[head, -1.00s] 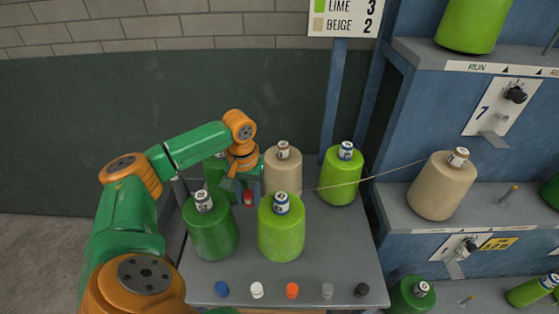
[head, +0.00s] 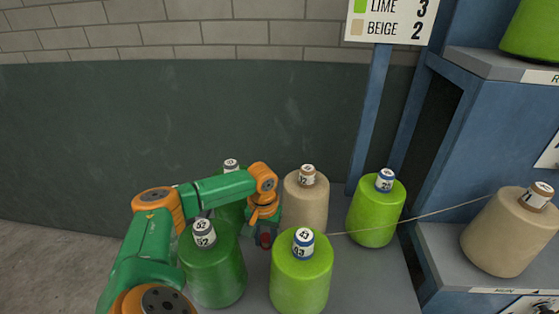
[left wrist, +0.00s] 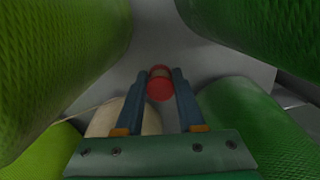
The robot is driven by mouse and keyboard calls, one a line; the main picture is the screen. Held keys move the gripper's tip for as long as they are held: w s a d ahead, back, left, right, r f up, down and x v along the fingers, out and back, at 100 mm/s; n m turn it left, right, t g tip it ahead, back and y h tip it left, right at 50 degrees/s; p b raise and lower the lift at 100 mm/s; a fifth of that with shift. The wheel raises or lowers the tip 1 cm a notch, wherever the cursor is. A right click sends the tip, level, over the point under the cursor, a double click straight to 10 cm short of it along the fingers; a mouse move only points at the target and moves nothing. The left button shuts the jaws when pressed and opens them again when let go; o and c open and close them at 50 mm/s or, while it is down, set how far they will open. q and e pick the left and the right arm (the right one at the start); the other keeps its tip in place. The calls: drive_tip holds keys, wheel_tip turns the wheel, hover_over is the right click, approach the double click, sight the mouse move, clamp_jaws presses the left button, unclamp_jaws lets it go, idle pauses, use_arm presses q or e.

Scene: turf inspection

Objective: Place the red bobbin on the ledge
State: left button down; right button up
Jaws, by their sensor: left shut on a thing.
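The red bobbin (left wrist: 160,88) is between the two blue fingers of my left gripper (left wrist: 161,76), which is shut on it. In the head view the red bobbin (head: 265,240) shows small and dark under the orange wrist of my left gripper (head: 264,232), low among the big yarn cones. A dark green cone (head: 212,270) is left of it, a lime cone (head: 301,277) right and nearer, and a beige cone (head: 306,206) behind to the right. I cannot tell which surface is the ledge. My right gripper is not in view.
The grey table (head: 368,280) carries the cones, with another lime cone (head: 376,215) at the back right and a dark green one (head: 230,212) behind my arm. A thread (head: 425,215) runs to a beige cone (head: 510,235) on the blue rack's grey shelf (head: 433,255).

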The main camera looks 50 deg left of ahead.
sight(267, 258)
use_arm(q)
wheel_tip(267, 258, down, 5)
drive_tip(key=shift+f, duration=0.1)
drive_tip(key=c, duration=0.5)
unclamp_jaws()
